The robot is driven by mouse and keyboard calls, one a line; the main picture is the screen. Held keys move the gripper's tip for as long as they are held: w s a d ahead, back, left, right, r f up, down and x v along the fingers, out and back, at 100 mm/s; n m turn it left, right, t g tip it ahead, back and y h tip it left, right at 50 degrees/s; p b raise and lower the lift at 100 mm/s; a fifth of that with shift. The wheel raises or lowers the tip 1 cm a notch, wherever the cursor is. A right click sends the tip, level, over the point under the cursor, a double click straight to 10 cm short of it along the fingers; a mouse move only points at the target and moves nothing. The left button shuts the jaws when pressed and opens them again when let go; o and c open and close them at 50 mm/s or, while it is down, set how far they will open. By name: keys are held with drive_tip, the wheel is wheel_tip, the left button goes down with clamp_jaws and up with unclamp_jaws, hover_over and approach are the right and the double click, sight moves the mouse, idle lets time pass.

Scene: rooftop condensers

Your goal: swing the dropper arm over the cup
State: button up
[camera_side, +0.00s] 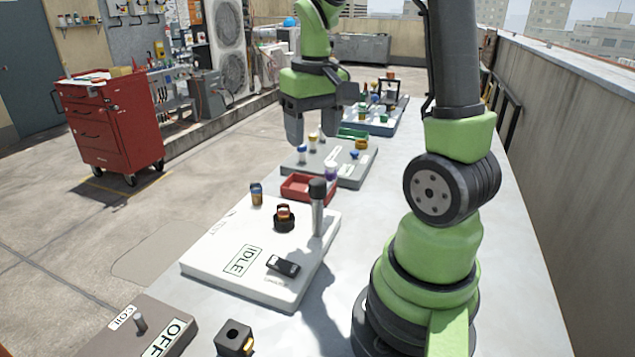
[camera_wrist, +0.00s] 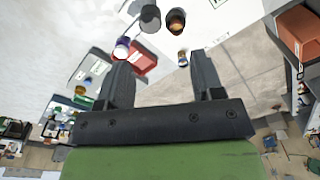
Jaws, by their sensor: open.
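Beside the post stands a dark cup-like piece (camera_side: 284,220) with a red-orange top. A small amber and blue vial (camera_side: 256,194) stands at the board's back. I cannot tell which part is the dropper arm. My gripper (camera_side: 310,138) is open and empty, above and behind the board, apart from everything. In the wrist view its fingers (camera_wrist: 160,62) point toward the red tray and vial (camera_wrist: 183,58); the post's head (camera_wrist: 150,18) and cup-like piece (camera_wrist: 176,20) show at the top.
A black switch (camera_side: 283,265) lies on the white board. A red tray (camera_side: 308,187) and a grey board (camera_side: 343,172) with small vials stand behind it. A grey OFF panel (camera_side: 130,338) and a black block (camera_side: 233,338) are in front. A parapet runs along the right.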

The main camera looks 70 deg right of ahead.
sight(317, 181)
drive_tip(key=shift+s+d+f+g, duration=0.1)
drive_tip(key=shift+d+f+g, duration=0.2)
drive_tip(key=shift+d+f, duration=0.45)
wheel_tip(317, 181, down, 10)
drive_tip(key=shift+r, duration=0.2)
clamp_jaws()
